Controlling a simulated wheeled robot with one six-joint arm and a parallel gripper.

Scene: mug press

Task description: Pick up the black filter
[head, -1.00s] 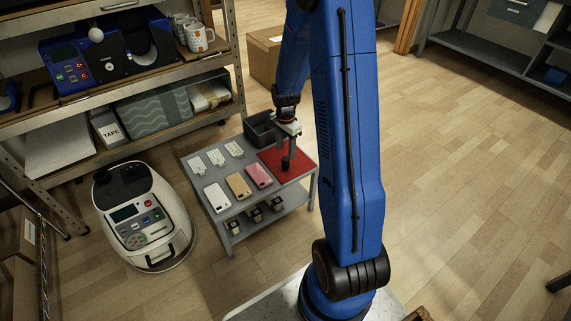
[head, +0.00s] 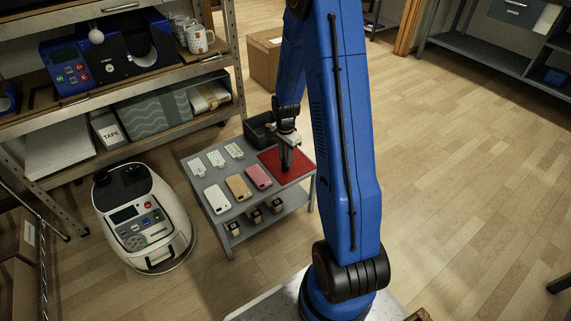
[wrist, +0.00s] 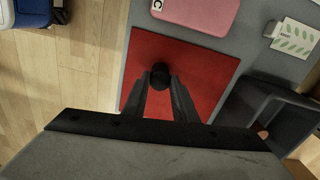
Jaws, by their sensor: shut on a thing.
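The black filter (wrist: 160,74) is a small dark round piece over the red mat (wrist: 205,72) in the wrist view. My gripper (wrist: 161,82) is shut on it, with the fingertips on either side of its near part. In the head view my gripper (head: 286,158) points down over the red mat (head: 302,170), at the right of the small grey table (head: 222,228). There the filter is a small dark spot at the fingertips and hard to tell from them. I cannot tell whether it touches the mat.
Pink, tan and white phone cases (head: 238,187) lie left of the mat, with white cards (head: 215,158) behind. A dark bin (head: 258,131) stands at the table's back. A white machine (head: 143,220) is on the floor to the left. Open floor lies to the right.

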